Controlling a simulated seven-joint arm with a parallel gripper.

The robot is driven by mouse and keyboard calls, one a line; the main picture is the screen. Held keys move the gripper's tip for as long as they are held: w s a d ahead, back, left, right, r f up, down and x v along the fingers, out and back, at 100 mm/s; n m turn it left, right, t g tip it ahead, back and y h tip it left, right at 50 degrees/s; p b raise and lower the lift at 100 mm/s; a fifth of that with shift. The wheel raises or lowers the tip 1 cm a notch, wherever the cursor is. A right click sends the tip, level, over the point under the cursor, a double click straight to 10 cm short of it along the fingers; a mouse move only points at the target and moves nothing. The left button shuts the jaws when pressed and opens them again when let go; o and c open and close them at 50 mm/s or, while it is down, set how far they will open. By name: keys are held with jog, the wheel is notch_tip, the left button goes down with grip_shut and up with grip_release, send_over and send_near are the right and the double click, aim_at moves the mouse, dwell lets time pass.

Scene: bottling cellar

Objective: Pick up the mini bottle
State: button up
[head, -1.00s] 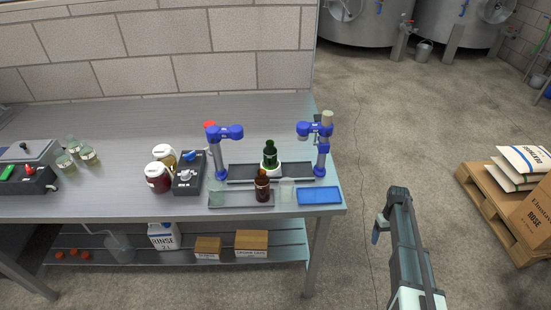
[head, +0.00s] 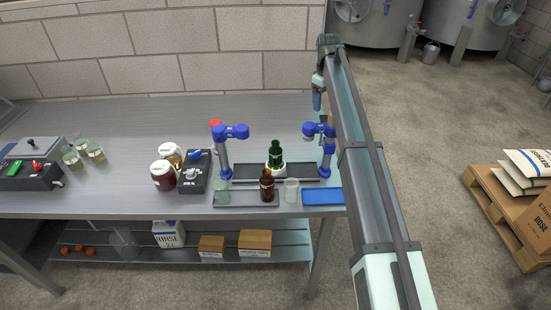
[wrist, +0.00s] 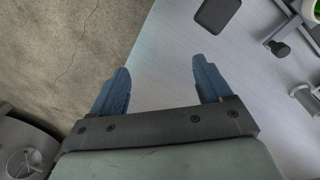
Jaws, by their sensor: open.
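Two bottles stand near the front right of the steel table (head: 110,120). A green bottle (head: 276,155) stands upright on a white round base in the dark tray. A brown bottle (head: 267,188) stands upright on the grey tray in front of it. I cannot tell from the frames which one is called the mini bottle. My gripper (head: 317,101) is raised behind the right end of the table, apart from both bottles. In the wrist view my gripper (wrist: 161,70) is open and empty, its blue fingers spread above the table edge and floor.
Two blue-topped stands (head: 222,155) (head: 326,150) flank the bottles. A clear cup (head: 291,190) and a blue tray (head: 322,197) are to the right. Jars (head: 163,177) and a control box (head: 195,172) are to the left. The table's back middle is clear.

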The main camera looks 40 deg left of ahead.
jog(key=s+a+r+n, duration=0.1)
jog(key=s+r, duration=0.2)
jog(key=s, duration=0.3)
jog(key=s+a+r+n, duration=0.1)
jog(key=s+r, duration=0.1)
jog(key=s, duration=0.5)
jog(key=r+n+g, duration=0.1)
jog(key=r+n, duration=0.1)
send_over(275, 148)
jog(key=f, duration=0.9)
jog(key=w+a+f, duration=0.1)
jog(key=f, duration=0.4)
jog(key=c, duration=1.4)
jog(key=shift+r, duration=0.1)
